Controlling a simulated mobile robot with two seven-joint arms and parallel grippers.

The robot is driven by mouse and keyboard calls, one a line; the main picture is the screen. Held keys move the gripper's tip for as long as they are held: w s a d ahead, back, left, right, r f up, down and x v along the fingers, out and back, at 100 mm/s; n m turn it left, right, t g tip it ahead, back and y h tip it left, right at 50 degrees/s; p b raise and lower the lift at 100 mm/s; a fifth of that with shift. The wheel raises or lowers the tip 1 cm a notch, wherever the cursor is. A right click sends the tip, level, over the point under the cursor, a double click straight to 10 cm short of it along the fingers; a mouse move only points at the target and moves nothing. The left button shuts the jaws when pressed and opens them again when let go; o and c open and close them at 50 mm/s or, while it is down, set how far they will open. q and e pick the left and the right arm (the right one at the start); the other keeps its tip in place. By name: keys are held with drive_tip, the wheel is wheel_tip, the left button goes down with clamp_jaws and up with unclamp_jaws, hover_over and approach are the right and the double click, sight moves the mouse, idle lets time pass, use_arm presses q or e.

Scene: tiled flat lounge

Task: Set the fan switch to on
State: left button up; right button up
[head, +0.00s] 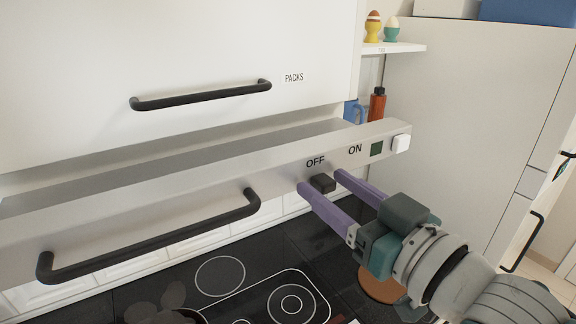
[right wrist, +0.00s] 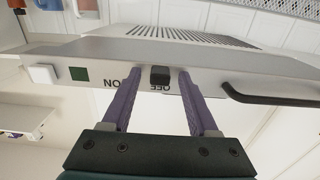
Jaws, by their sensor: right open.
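The fan switch (head: 322,183) is a small black slider knob on the front edge of the grey hood (head: 225,172). It sits below the OFF label, with the ON label to its right. My right gripper (head: 320,180) is open, with its purple fingers on either side of the knob. In the right wrist view the knob (right wrist: 159,75) shows between the fingertips, apparently with a gap on each side; contact cannot be told. My left gripper is not in view.
A dark green square (head: 376,149) and a white button (head: 401,143) lie right of ON. A black bar handle (head: 150,236) juts from the hood at left. Below are a black hob (head: 255,255) and a round brown board (head: 380,284). A white cabinet (head: 200,50) hangs above.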

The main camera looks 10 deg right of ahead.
drive_tip(key=shift+c, duration=0.3)
clamp_jaws()
idle(1.0)
